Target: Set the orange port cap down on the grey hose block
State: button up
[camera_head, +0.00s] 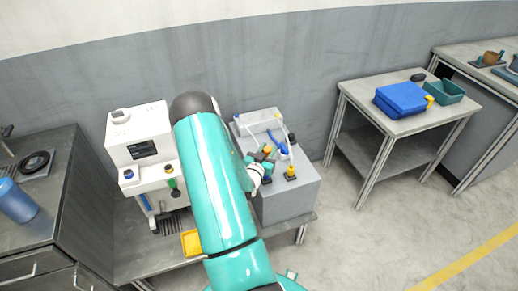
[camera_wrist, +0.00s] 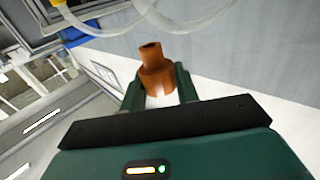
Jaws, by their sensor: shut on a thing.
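The orange port cap (camera_wrist: 153,60) is held between the two green fingers of my gripper (camera_wrist: 158,88) in the wrist view. Its narrower end points away from the gripper. In the head view my gripper (camera_head: 262,162) is over the top of the grey hose block (camera_head: 287,204), with a small orange spot (camera_head: 267,149) at the fingers. The block carries clear hoses, a blue fitting (camera_head: 279,144) and a yellow-topped black fitting (camera_head: 291,172). I cannot tell whether the cap touches the block. My arm hides the block's left side.
A white machine (camera_head: 140,150) stands left of my arm, with a yellow tray (camera_head: 191,243) in front. A dark bench with a blue cylinder (camera_head: 15,201) is at far left. A side table (camera_head: 420,118) at right holds a blue case (camera_head: 401,99) and a teal bin (camera_head: 446,91).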

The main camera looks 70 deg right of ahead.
jog(key=w+d+f, duration=0.2)
jog(key=d+f, duration=0.1)
jog(key=w+d+f, duration=0.3)
jog(key=d, duration=0.1)
jog(key=w+d+f, duration=0.3)
jog(key=shift+w+d+f, duration=0.15)
jog(key=shift+d+f, duration=0.15)
jog(key=shift+d, duration=0.05)
jog(key=shift+w+d+f, duration=0.2)
jog(key=shift+d+f, duration=0.1)
jog(key=shift+f, duration=1.6)
jog(key=shift+f, duration=0.15)
jog(key=o, duration=0.9)
jog(key=shift+o, duration=0.2)
jog(key=a, duration=1.2)
